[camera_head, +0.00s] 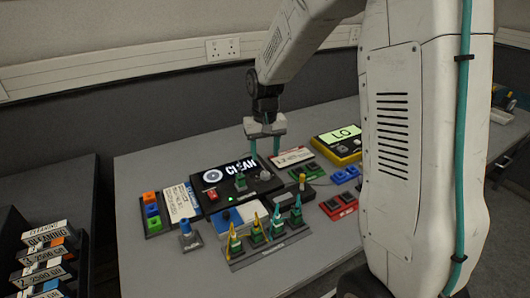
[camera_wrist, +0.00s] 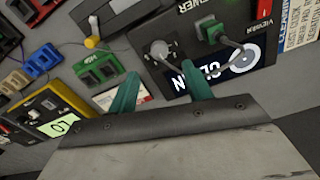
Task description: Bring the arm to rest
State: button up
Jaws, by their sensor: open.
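My gripper (camera_head: 265,146) hangs over the back of the grey table (camera_head: 140,240), its two teal fingers pointing down and apart, with nothing between them. It stands just behind and above the black device with the lit CLEAN display (camera_head: 242,166). In the wrist view my gripper (camera_wrist: 160,92) shows its teal fingers spread at the frame's lower middle. The black device (camera_wrist: 180,85) lies beyond the right finger, with a green connector (camera_wrist: 212,32) on it. My arm's upper links cover the right side of the head view.
A yellow-edged LO device (camera_head: 340,140) lies at the right back. Labelled boxes (camera_head: 45,260) stand at far left. The table's left front is clear.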

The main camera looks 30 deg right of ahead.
jog(key=shift+s+f, duration=0.1)
jog(key=shift+s, duration=0.3)
jog(key=s+a+r+n, duration=0.1)
jog(key=s+r, duration=0.3)
jog(key=s, duration=0.5)
jog(key=s+a+r+t, duration=0.1)
jog(key=s+r, duration=0.4)
jog(key=s, duration=0.5)
jog(key=s+a+r+n, duration=0.1)
jog(key=s+a+r, duration=0.2)
jog(key=s, duration=0.7)
notch_tip(320, 180, up, 2)
jog(key=shift+s+a+r+n, duration=0.15)
jog(key=shift+r+n, duration=0.1)
jog(key=shift+n, duration=0.05)
